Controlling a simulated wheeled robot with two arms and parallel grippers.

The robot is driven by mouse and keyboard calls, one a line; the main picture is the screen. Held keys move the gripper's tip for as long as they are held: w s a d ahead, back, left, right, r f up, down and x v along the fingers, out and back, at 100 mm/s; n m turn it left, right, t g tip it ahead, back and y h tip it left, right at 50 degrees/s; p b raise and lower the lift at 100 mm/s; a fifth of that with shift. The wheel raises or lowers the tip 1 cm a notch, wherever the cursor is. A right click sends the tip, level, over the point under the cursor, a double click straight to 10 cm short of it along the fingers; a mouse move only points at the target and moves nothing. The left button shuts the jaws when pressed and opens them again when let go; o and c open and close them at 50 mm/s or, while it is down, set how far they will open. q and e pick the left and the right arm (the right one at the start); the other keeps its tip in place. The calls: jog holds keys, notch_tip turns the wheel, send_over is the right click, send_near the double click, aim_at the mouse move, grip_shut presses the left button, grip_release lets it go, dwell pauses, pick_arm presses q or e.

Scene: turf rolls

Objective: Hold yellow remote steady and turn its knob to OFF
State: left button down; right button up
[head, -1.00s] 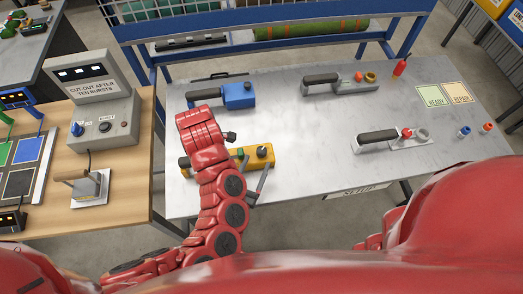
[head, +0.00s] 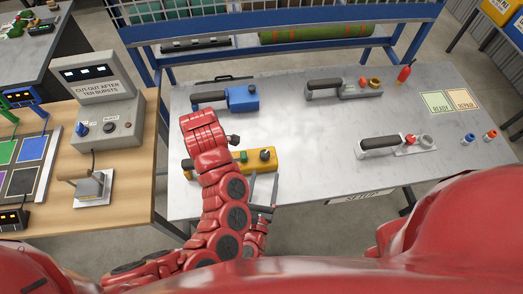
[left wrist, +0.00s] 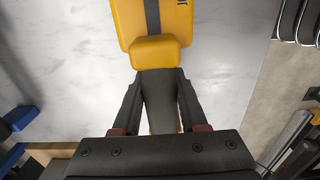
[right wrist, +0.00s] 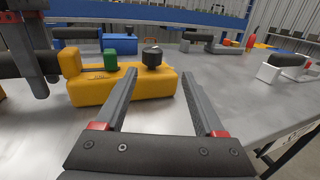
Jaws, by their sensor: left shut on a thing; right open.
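The yellow remote (head: 236,163) lies on the grey table, partly hidden by my red left arm in the head view. In the right wrist view its yellow body (right wrist: 122,86) carries a green button (right wrist: 110,59) and a round black knob (right wrist: 153,57). The knob's setting is not readable. My left gripper (left wrist: 157,82) is shut on the remote's dark handle (left wrist: 160,105); it also shows at the left of the right wrist view (right wrist: 38,70). My right gripper (head: 262,188) is open and empty on the near side of the remote, its fingers (right wrist: 159,80) pointing towards the knob end, apart from it.
A blue remote (head: 240,98) lies behind, and grey ones (head: 345,90) and (head: 412,143) lie to the right. A console (head: 105,110) stands on the wooden table at left. Green and orange squares (head: 447,102) mark the table's right. The table's middle is clear.

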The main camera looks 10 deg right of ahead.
aim_at(264, 151)
jog(key=n+y, duration=0.1)
jog(key=d+n+y, duration=0.1)
jog(key=y, duration=0.1)
jog(key=shift+s+d+r+t, duration=0.15)
jog(key=shift+r+t, duration=0.05)
jog(key=shift+t, duration=0.2)
jog(key=shift+d+r+n+y, duration=0.1)
jog(key=shift+r+n+y, duration=0.1)
jog(key=shift+n+y, duration=1)
jog(key=shift+m+y, duration=0.3)
jog(key=w, duration=1.1)
jog(key=shift+w, duration=0.35)
grip_shut()
